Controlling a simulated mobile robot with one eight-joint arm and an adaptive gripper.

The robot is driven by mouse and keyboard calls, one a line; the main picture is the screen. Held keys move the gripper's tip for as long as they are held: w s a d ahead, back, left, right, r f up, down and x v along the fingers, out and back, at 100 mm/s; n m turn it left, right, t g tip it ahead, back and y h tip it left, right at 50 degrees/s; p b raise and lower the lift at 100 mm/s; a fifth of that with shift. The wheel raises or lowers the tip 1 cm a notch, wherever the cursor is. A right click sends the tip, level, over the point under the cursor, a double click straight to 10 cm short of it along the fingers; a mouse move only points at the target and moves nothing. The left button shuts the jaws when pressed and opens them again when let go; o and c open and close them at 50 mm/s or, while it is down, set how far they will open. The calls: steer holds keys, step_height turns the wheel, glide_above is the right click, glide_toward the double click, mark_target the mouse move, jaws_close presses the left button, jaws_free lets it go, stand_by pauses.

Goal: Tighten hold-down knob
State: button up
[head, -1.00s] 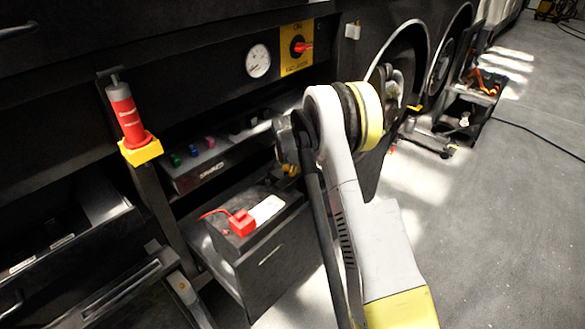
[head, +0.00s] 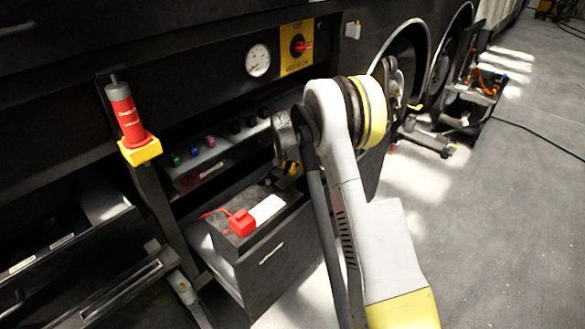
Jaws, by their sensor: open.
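The drawer (head: 262,262) below the panel stands pulled out. In it sits a dark box with a red clamp (head: 241,222) and a white label (head: 267,207) on top. At its back, a small yellow piece (head: 293,169) and a black piece (head: 271,180) show beside my arm. The yellow piece may be the hold-down knob, but it is too small and covered to tell. My arm's bent joint and link stand in front of the right part of the drawer. I cannot make out my gripper's fingers; they seem hidden behind my arm.
A red cylinder (head: 126,112) in a yellow holder hangs at left. A gauge (head: 257,60) and a yellow plate with a red switch (head: 298,47) are above. Another open drawer (head: 75,235) is at lower left. Wheels are at right, beside open grey floor (head: 490,220).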

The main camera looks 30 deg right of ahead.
steer(key=v, duration=1)
steer(key=shift+r, duration=0.15)
steer(key=shift+s+a, duration=0.1)
steer(key=s+a+r+n+t+y, duration=0.1)
steer(key=s+a+r+n, duration=0.1)
steer(key=s+a+r, duration=0.5)
steer(key=s+a+r+n+t, duration=0.15)
steer(key=s+a+r, duration=0.25)
steer(key=s+r, duration=0.4)
steer(key=s+a+f+n+y, duration=0.1)
steer(key=s+a, duration=0.3)
steer(key=s, duration=0.6)
steer(key=s+a+f+n+t, duration=0.1)
steer(key=s+a+n, duration=0.2)
steer(key=s, duration=0.7)
steer(key=shift+s+a+f+n+y, duration=0.3)
steer(key=shift+s+a+n+y, duration=0.1)
steer(key=shift+a, duration=0.1)
steer(key=shift+o, duration=0.3)
steer(key=shift+w+r, duration=0.1)
